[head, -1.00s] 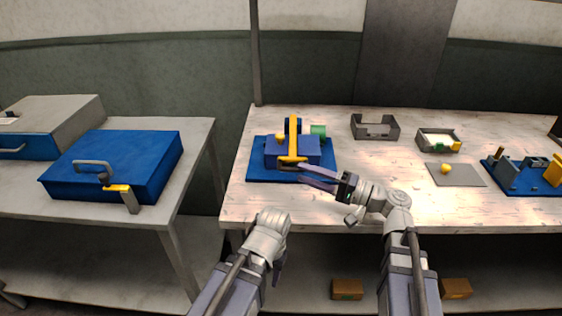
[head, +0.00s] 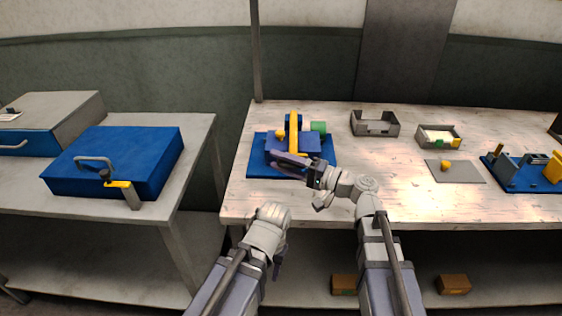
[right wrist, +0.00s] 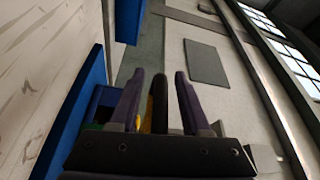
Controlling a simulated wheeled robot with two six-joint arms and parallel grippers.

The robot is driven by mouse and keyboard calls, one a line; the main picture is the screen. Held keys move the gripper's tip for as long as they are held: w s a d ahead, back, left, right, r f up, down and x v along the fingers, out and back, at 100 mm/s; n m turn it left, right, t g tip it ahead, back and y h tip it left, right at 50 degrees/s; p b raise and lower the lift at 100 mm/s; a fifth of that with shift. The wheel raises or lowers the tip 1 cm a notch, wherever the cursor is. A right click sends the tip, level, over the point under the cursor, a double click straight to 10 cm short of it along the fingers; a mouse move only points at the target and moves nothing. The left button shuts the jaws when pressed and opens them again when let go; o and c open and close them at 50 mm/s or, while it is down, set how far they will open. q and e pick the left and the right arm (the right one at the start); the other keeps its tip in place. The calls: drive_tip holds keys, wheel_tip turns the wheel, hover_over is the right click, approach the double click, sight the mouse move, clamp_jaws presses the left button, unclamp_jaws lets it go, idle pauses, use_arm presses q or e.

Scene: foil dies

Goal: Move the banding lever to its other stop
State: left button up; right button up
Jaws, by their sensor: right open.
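The yellow lever (head: 294,125) stands on a blue block (head: 311,144) on the blue base plate (head: 257,165), at the left of the right-hand table. Its near end is hidden behind my right gripper (head: 287,165) in the head view. That gripper is open at the front of the block. In the right wrist view, a dark upright bar (right wrist: 158,104) with some yellow (right wrist: 146,121) beside it shows between the two fingers of my right gripper (right wrist: 154,100); I cannot tell whether they touch it. My left gripper (head: 279,258) hangs low in front of the table edge, its fingers seen edge-on.
Grey trays (head: 375,130) (head: 438,141), a grey plate (head: 465,175) and a blue fixture (head: 520,185) lie to the right. A blue case (head: 120,155) sits on the left table.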

clamp_jaws()
idle(1.3)
